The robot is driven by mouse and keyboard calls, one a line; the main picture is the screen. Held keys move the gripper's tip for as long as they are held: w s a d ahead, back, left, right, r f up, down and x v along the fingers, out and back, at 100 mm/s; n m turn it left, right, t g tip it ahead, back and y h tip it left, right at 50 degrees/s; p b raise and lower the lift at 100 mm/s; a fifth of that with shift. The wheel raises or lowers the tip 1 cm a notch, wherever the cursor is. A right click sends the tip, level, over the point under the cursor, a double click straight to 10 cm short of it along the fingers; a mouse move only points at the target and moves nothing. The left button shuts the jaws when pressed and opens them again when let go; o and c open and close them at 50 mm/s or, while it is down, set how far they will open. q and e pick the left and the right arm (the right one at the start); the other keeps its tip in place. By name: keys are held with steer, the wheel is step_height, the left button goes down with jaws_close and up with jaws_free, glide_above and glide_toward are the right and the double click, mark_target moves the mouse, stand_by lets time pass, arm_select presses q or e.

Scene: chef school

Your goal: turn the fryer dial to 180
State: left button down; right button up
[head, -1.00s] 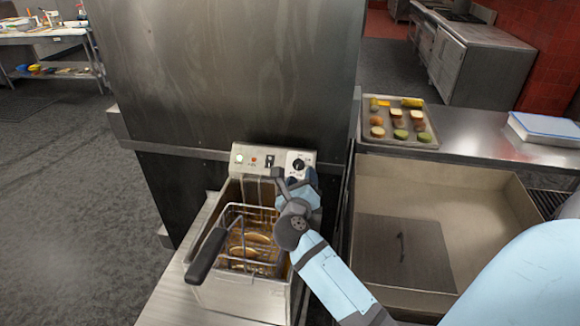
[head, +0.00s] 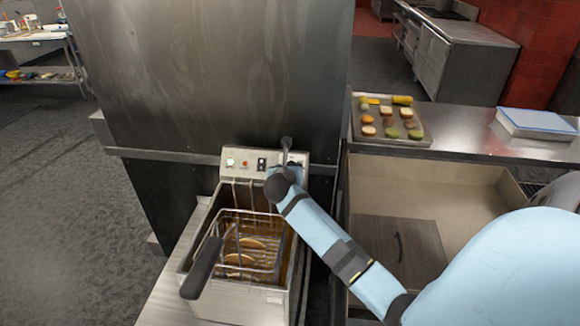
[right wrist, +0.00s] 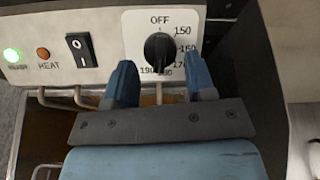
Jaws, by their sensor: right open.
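The fryer (head: 247,301) stands left of centre in the head view, its control panel (head: 231,169) upright at the back. In the right wrist view the black dial (right wrist: 158,53) sits on the white panel, with OFF above it and numbers from 150 to 190 running down its right side and below. In the head view my right wrist covers the dial. My left gripper is not in view.
A black switch (right wrist: 81,50), an orange heat lamp (right wrist: 43,54) and a lit green lamp (right wrist: 11,55) are left of the dial. The frying basket (head: 247,243) holds food, its black handle (head: 202,268) sticking out front left. A food tray (head: 388,137) rests at right.

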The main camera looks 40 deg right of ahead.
steer(key=shift+x, duration=1.35)
steer(key=c, duration=0.6)
steer(key=n+p, duration=0.1)
steer(key=p, duration=0.1)
steer(key=n+y+p, duration=0.1)
steer(key=n+p, duration=0.1)
steer(key=shift+r+t+p, duration=0.25)
steer(key=shift+t+p, duration=0.1)
steer(key=shift+t, duration=0.05)
steer(key=shift+c, duration=0.2)
steer(key=shift+f+n, duration=0.25)
steer(key=shift+n, duration=0.15)
steer(key=o, duration=0.6)
steer(key=shift+o, duration=0.2)
